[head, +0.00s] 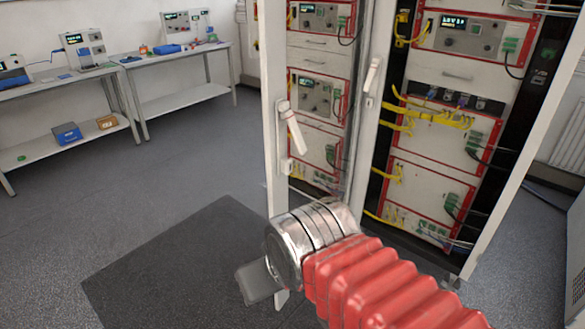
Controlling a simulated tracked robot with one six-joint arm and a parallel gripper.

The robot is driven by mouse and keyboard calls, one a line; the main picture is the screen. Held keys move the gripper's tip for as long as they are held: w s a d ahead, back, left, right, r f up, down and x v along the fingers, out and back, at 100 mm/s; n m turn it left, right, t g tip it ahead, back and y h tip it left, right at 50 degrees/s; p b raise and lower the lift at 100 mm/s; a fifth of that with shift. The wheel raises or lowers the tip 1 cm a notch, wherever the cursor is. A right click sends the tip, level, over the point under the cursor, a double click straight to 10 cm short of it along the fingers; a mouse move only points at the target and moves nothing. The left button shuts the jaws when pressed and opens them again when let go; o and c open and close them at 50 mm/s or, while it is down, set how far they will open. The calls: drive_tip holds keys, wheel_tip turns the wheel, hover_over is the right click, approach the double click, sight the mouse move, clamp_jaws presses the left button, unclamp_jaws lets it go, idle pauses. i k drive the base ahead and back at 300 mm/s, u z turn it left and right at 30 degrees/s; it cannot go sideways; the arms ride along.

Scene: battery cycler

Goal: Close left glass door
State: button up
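A tall white-framed glass door (273,85) stands at the left of the equipment cabinet, swung out into the room. A white lever handle (293,130) is on its near frame, tilted away from the upright. Equipment shows through its glass. A second white upright (364,125) with its own handle (372,77) stands to its right; I cannot tell how the two join. My gripper (258,283) shows only as a grey piece beyond my silver wrist, low and close to the door's bottom edge.
The open cabinet bay holds red-edged equipment panels (435,190) with yellow cables (430,115). A white panel edge (510,150) slants at its right. Benches (190,52) with instruments line the left wall. The grey floor and dark mat (165,270) are clear at left.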

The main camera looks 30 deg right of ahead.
sight(272, 24)
drive_tip(key=u, duration=0.05)
drive_tip(key=i, duration=1)
drive_tip(key=z, duration=0.05)
